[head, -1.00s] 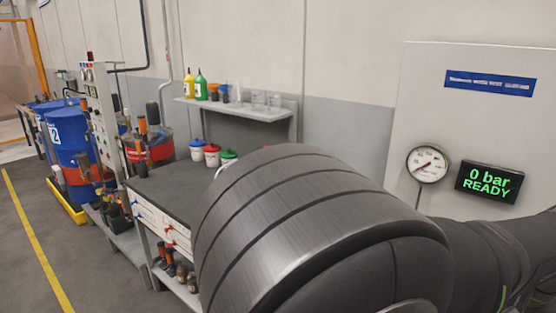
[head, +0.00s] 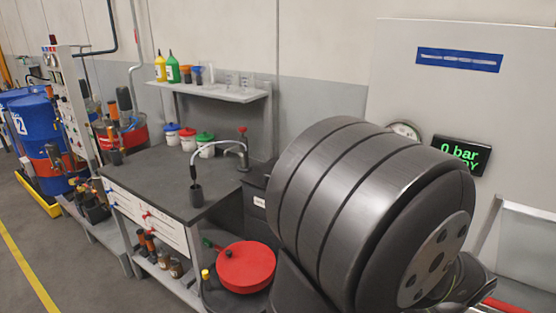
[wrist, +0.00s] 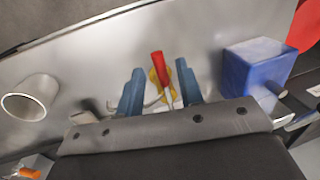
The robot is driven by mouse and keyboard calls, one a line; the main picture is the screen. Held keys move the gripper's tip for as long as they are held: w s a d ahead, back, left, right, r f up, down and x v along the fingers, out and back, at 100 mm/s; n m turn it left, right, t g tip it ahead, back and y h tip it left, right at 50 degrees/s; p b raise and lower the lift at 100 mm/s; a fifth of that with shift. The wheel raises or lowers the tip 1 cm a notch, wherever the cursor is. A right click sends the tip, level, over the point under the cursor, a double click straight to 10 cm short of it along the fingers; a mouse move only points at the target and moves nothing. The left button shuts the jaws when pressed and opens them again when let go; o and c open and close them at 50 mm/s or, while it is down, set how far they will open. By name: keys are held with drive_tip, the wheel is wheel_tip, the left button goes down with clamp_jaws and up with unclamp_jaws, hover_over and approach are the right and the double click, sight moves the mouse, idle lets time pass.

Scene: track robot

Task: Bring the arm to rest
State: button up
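In the wrist view my gripper (wrist: 160,88) shows two blue fingers standing apart with a gap between them. A red-handled part (wrist: 158,66) with a yellow piece behind it appears in that gap. I see no finger closed on it, and its distance is hard to judge. In the head view a large dark ribbed joint of my own arm fills the right middle. It hides my gripper there. The display (head: 461,153) reads "0 bar", with its lower line partly covered by the arm. The gauge (head: 405,130) is mostly hidden too.
A blue box (wrist: 255,68) and a grey pipe end (wrist: 30,98) flank the gripper. In the head view a dark-topped bench (head: 150,175) stands left of the arm, with a red round lid (head: 245,267) below. A shelf (head: 235,93) holds bottles. Floor is free at far left.

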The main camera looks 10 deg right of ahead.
idle(0.4)
wheel_tip(320, 180, up, 16)
drive_tip(key=s+d+r, duration=0.1)
drive_tip(key=s+d, duration=0.1)
drive_tip(key=d, duration=0.1)
drive_tip(key=a+f, duration=0.1)
drive_tip(key=f, duration=0.4)
drive_tip(key=w+a+f, duration=0.1)
drive_tip(key=f, duration=0.5)
drive_tip(key=w+a+f, duration=0.1)
drive_tip(key=f, duration=0.5)
drive_tip(key=shift+f, duration=0.25)
drive_tip(key=shift+w+a+r+m, duration=0.15)
drive_tip(key=shift+r+m, duration=0.05)
drive_tip(key=shift+m, duration=0.2)
drive_tip(key=shift+w+a+m, duration=0.25)
drive_tip(key=shift+m, duration=0.45)
